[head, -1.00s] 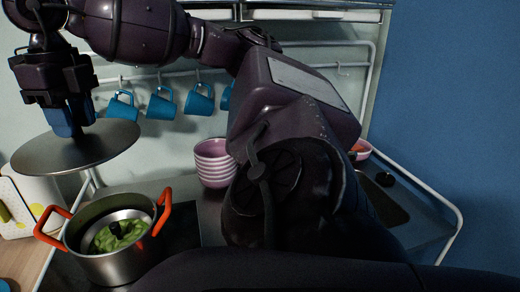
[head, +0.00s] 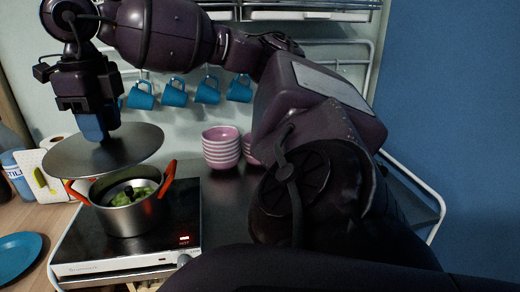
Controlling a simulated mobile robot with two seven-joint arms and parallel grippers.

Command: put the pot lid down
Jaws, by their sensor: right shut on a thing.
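The pot lid (head: 132,151) is a flat grey metal disc at the left. My right gripper (head: 94,130), on the arm from the right, is shut on it from above, with blue fingers at its top. The grasped spot is hidden by the fingers. The lid is held roughly level above the pot (head: 138,217), overlapping its back left in the picture. The metal pot has orange handles and green food inside, and stands upright on the hob (head: 185,215). My left gripper is not in view.
A blue plate (head: 18,256) lies on the wooden counter (head: 55,222) at the left. A white spotted board (head: 38,172) and a blue container (head: 14,170) stand behind it. Blue mugs (head: 174,93) hang behind.

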